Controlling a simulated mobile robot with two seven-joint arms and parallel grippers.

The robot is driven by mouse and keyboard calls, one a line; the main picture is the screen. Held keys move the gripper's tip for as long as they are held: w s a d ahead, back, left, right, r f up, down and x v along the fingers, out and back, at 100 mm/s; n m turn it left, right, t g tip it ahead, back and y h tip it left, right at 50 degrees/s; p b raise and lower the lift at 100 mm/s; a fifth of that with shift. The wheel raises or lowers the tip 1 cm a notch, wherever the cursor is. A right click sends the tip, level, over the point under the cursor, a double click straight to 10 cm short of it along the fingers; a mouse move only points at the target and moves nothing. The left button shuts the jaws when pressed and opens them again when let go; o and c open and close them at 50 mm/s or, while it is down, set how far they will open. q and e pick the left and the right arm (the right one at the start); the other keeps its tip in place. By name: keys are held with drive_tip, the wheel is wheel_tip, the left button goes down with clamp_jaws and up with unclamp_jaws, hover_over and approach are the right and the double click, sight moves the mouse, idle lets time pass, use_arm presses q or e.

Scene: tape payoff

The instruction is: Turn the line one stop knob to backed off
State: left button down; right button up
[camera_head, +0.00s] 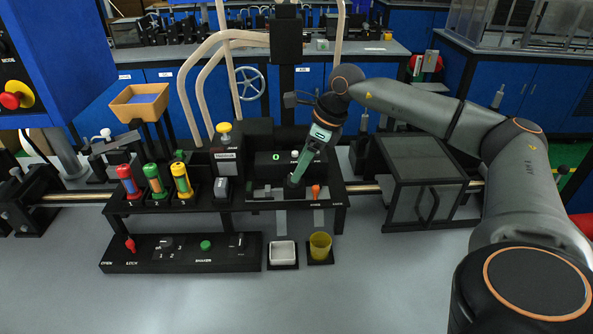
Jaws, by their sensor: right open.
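Whatever lies between or behind the fingertips is hidden. My left gripper is not in view.
Red, green and yellow cylinders (181,180) stand in a rack on the left. A low control panel (215,258) with a red lever and green button lies in front. A white tray (283,253) and yellow cup (320,244) stand beside it. A dark box (425,165) stands right.

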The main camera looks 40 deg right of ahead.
drive_tip(key=shift+x, duration=1.65)
clamp_jaws()
